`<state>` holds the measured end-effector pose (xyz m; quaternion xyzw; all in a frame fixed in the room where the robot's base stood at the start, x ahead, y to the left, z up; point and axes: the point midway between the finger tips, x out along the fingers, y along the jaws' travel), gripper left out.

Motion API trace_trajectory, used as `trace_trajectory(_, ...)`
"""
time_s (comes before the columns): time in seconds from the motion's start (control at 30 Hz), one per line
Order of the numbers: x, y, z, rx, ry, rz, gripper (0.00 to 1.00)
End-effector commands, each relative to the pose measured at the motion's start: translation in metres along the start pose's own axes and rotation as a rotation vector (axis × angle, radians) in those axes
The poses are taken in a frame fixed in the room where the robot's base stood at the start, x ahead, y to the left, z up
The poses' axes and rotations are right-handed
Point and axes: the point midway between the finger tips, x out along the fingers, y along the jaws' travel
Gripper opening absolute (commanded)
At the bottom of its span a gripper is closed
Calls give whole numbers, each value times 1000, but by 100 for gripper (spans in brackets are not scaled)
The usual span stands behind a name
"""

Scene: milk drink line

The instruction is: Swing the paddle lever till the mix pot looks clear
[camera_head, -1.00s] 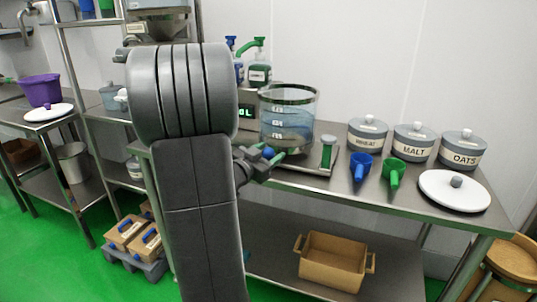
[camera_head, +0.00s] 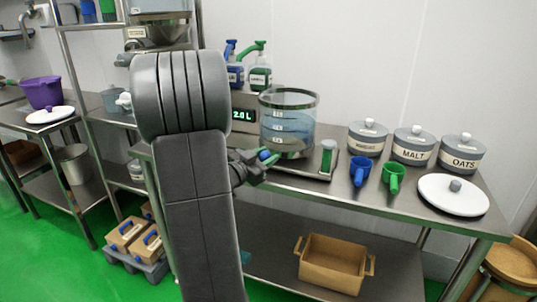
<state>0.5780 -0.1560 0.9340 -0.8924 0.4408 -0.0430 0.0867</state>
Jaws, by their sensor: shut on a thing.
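The mix pot (camera_head: 289,122) is a clear, marked vessel on the bench. It holds a pale bluish liquid, with a darker grey-brown layer low down. My gripper (camera_head: 263,158) is at the front left of the pot's base, shut on the blue knob of the paddle lever (camera_head: 264,154). The fingers cover most of the lever, and its link to the pot is hard to make out. A display (camera_head: 243,115) left of the pot reads 2.0 L, partly beside my arm.
Blue (camera_head: 360,170) and green (camera_head: 393,177) scoops, several labelled lidded jars (camera_head: 414,146) and a white lid (camera_head: 454,194) lie further right. Pump bottles (camera_head: 260,76) stand behind.

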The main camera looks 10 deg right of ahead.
Motion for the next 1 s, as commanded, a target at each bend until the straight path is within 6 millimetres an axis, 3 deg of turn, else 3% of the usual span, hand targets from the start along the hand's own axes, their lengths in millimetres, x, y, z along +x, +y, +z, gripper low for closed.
trace_trajectory(0.6, 0, -59, 10, -1, 75, 387, 0)
trace_trajectory(1.0, 4, -73, 14, 0, 73, 377, 0)
